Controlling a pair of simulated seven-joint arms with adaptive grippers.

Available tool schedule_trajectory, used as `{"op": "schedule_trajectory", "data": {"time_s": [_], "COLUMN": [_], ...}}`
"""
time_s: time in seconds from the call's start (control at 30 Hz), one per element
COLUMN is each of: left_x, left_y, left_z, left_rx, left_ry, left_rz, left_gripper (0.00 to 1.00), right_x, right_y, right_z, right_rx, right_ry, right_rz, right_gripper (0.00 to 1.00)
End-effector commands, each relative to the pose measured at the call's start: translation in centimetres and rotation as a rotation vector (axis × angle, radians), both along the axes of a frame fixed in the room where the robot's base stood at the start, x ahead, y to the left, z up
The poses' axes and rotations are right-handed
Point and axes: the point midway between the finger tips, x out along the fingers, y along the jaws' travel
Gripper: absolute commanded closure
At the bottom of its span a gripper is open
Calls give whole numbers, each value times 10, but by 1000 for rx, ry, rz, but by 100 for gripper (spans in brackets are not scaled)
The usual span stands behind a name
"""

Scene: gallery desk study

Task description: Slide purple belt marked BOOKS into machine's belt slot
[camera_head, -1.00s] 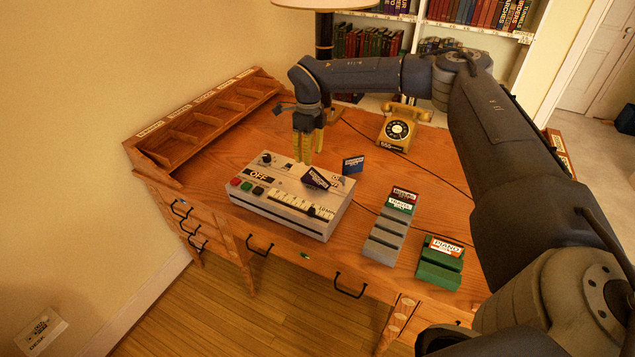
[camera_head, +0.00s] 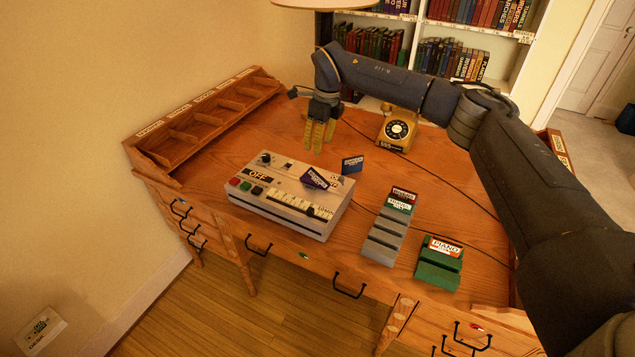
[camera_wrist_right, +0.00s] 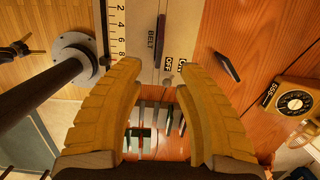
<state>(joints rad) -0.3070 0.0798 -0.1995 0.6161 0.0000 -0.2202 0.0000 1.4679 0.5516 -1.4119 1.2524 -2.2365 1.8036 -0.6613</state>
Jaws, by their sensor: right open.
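The purple belt (camera_head: 315,179) stands tilted on top of the white machine (camera_head: 272,211), toward its right rear. Its lettering is too small to read, and I cannot tell how deep it sits in the slot. In the right wrist view a dark, narrow edge (camera_wrist_right: 160,40) shows beside the BELT label (camera_wrist_right: 152,43). My right gripper (camera_head: 319,135), with yellow fingers, is open and empty above the desk behind the machine, apart from the belt. Its spread fingers (camera_wrist_right: 160,85) show in the wrist view. My left gripper is not in view.
A blue card (camera_head: 352,164) stands just behind the machine. A grey rack (camera_head: 383,243) with cards and a green holder (camera_head: 438,272) stand to the right. A yellow telephone (camera_head: 398,130) is at the back. A wooden compartment rack (camera_head: 205,118) lines the left edge.

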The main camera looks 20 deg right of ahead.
Motion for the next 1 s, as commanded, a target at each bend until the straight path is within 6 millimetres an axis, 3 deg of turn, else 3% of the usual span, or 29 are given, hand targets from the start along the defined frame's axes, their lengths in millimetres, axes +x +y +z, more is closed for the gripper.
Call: {"op": "schedule_trajectory", "data": {"time_s": [0.1, 0.3, 0.67, 1.0], "left_x": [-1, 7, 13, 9], "left_y": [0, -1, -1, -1], "left_z": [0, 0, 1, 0], "left_rx": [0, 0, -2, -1], "left_ry": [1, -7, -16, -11], "left_rz": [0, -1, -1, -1], "left_gripper": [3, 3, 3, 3], "right_x": [2, 5, 7, 9], "right_y": [3, 6, 7, 10], "right_z": [-24, -53, -74, -112], "right_rx": [1, 1, 1, 2], "right_ry": [4, 2, 1, 2], "right_rz": [0, 0, 0, -1], "right_gripper": [64, 64, 64, 64]}}
